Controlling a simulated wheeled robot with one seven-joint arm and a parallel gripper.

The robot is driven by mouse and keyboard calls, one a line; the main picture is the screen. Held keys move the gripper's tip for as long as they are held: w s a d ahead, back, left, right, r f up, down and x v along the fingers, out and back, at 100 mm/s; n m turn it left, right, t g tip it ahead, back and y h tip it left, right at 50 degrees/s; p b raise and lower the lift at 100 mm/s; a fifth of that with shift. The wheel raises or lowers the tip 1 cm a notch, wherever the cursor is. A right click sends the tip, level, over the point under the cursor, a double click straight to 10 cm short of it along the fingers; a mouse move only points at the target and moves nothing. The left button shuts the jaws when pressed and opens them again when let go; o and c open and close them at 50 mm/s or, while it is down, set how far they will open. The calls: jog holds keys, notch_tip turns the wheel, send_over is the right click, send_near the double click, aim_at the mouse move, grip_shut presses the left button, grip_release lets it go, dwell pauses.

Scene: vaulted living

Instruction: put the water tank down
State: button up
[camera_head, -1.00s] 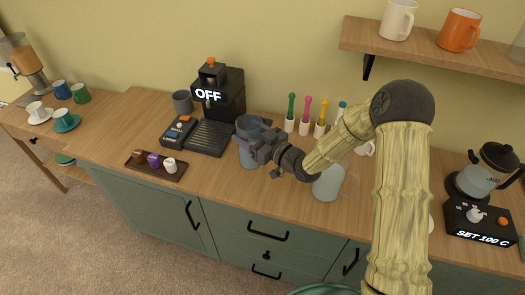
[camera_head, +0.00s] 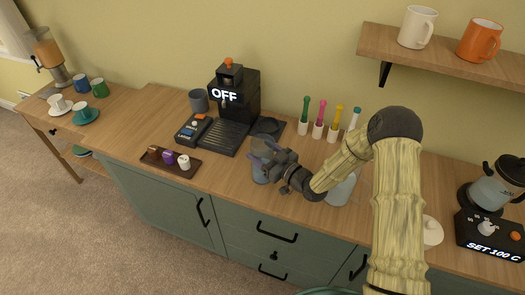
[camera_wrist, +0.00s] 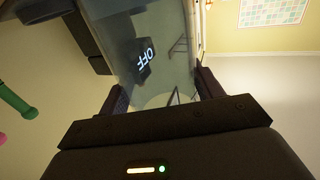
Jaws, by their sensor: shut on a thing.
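The water tank (camera_head: 260,174) is a translucent blue-grey container. It is roughly upright over the front part of the wooden counter, right of the coffee machine (camera_head: 235,92). My gripper (camera_head: 268,160) is shut on it from the right. In the wrist view the tank (camera_wrist: 160,35) fills the space between the fingers, and the machine's "OFF" display shows through it. I cannot tell whether its bottom touches the counter.
The counter (camera_head: 225,178) has free room left of the tank, up to a dark tray (camera_head: 170,167) of small cups. A pale jug (camera_head: 341,191) stands partly behind my arm. Several coloured-handled tools (camera_head: 322,112) stand behind. A kettle (camera_head: 497,187) is at right.

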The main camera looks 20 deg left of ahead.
dwell(0.3)
jog(key=o, duration=1.7)
jog(key=shift+c, duration=0.2)
jog(key=shift+r, duration=0.1)
jog(key=b+v, duration=0.3)
jog(key=v, duration=0.9)
